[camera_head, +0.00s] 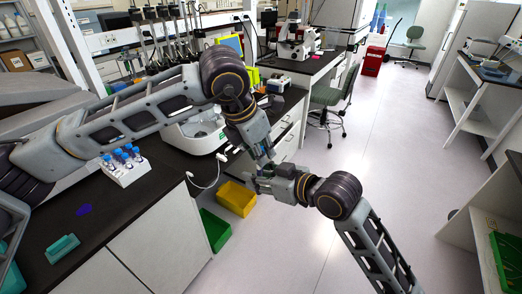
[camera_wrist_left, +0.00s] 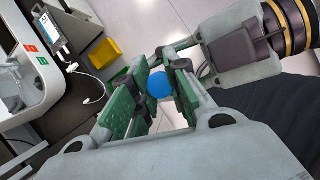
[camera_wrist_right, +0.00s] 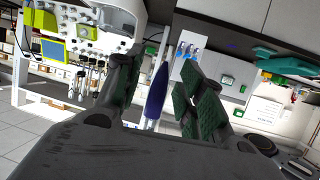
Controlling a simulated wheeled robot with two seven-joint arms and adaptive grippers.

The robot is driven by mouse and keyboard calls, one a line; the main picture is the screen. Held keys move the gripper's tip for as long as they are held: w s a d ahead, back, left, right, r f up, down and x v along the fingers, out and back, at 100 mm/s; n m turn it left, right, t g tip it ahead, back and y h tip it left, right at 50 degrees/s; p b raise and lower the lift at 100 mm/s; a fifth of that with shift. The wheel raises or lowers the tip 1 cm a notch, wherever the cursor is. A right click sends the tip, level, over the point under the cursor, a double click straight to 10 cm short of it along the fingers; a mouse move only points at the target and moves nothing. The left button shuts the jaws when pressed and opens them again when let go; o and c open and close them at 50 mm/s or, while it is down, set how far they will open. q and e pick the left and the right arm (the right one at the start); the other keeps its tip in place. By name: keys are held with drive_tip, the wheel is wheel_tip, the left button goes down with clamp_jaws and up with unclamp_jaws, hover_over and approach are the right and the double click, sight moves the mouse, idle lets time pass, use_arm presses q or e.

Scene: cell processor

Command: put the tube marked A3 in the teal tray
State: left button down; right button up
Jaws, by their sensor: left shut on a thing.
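My left gripper (camera_head: 265,157) is shut on a tube, whose round blue cap (camera_wrist_left: 159,85) shows between its green-padded fingers (camera_wrist_left: 153,95). In the right wrist view the tube (camera_wrist_right: 155,97) is a dark blue, pointed shape between the fingers of my right gripper (camera_wrist_right: 158,92). Those fingers are open, with gaps visible on both sides of the tube. My right gripper (camera_head: 260,181) is just below the left one in the head view. No marking on the tube is readable. The teal tray (camera_head: 62,249) lies on the dark bench at the lower left.
A white rack (camera_head: 124,172) with several blue-capped tubes stands on the bench, near a small dark blue patch (camera_head: 83,210). A white device (camera_head: 197,134) is at the bench's far end. Yellow (camera_head: 236,199) and green (camera_head: 215,229) bins are on the floor.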

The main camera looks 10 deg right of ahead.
drive_tip(key=w+d+f+m+g+h, duration=0.1)
drive_tip(key=w+d+f+m+h, duration=0.2)
drive_tip(key=f, duration=1)
drive_tip(key=w+d+f+m+h, duration=0.1)
drive_tip(key=w+d+f, duration=0.3)
drive_tip(key=f, duration=0.9)
drive_tip(key=s+d+f+m+g+h, duration=0.1)
drive_tip(key=s+d+f, duration=0.2)
drive_tip(key=f, duration=0.8)
drive_tip(key=s+d+f+m+g+h, duration=0.15)
drive_tip(key=d+f, duration=0.25)
drive_tip(key=f, duration=0.8)
drive_tip(key=s+d+f+g+h, duration=0.1)
drive_tip(key=s+d+f, duration=0.1)
drive_tip(key=s+f, duration=0.8)
drive_tip(key=s+d+f+g+h, duration=0.1)
drive_tip(key=s+d+f+g, duration=0.15)
drive_tip(key=s+f, duration=0.65)
drive_tip(key=s+f+g, duration=0.1)
drive_tip(key=s+f, duration=0.4)
drive_tip(key=s, duration=0.7)
drive_tip(key=s+d+f+g, duration=0.1)
drive_tip(key=s+f, duration=0.4)
drive_tip(key=s, duration=0.8)
drive_tip(key=shift+n, duration=0.45)
